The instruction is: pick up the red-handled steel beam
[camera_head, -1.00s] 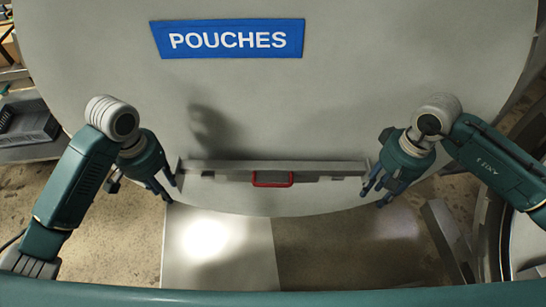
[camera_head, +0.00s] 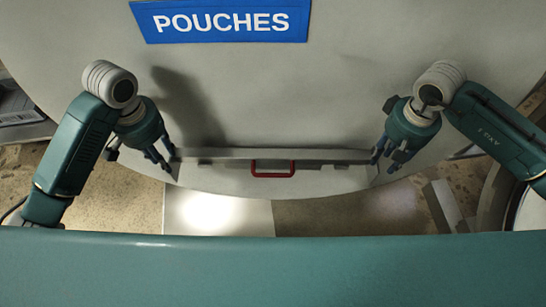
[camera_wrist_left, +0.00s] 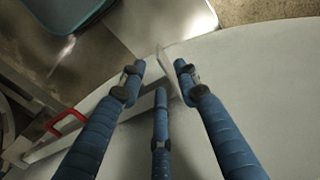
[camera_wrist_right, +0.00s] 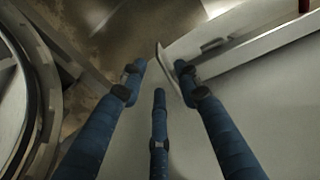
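The steel beam (camera_head: 225,154) lies level across the lower front of the big grey round surface, with a red handle (camera_head: 272,170) at its middle. In the left wrist view the handle (camera_wrist_left: 66,122) and the beam's upright end plate (camera_wrist_left: 166,62) show. My left gripper (camera_head: 164,166) is at the beam's left end, fingers spread, with the end plate between the fingertips. My right gripper (camera_head: 386,164) is at the right end, also spread, and the beam's end plate (camera_wrist_right: 168,66) lies between its fingertips, close to one finger. Firm contact cannot be told.
A blue POUCHES sign (camera_head: 220,20) is on the grey surface above the beam. A bright pale panel (camera_head: 215,214) lies below on the stained floor. A metal post (camera_head: 441,205) and a round rim (camera_head: 527,208) stand at the right.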

